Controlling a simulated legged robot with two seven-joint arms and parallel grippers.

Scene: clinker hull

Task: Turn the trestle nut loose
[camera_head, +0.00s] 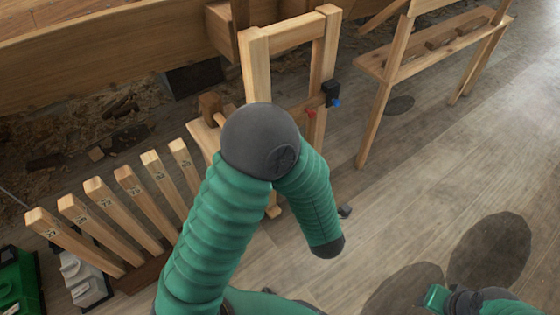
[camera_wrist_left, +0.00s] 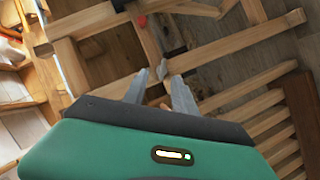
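The wooden trestle frame (camera_head: 257,62) stands upright at the top middle of the head view. A black block (camera_head: 330,90) with a blue knob (camera_head: 335,103) sits on its right post, and a red knob (camera_head: 310,113) is beside it. In the left wrist view my left gripper (camera_wrist_left: 159,82) is open, its two grey fingers apart. A small grey piece (camera_wrist_left: 161,70), perhaps the nut, shows between the fingertips; I cannot tell whether they touch it. A red knob (camera_wrist_left: 142,21) is above. My left arm hides its gripper in the head view. Part of my right gripper (camera_head: 440,297) shows at bottom right, fingers unclear.
A wooden bench (camera_head: 425,52) is at the upper right. The planked hull (camera_head: 90,55) runs across the back. The floor at right is clear.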

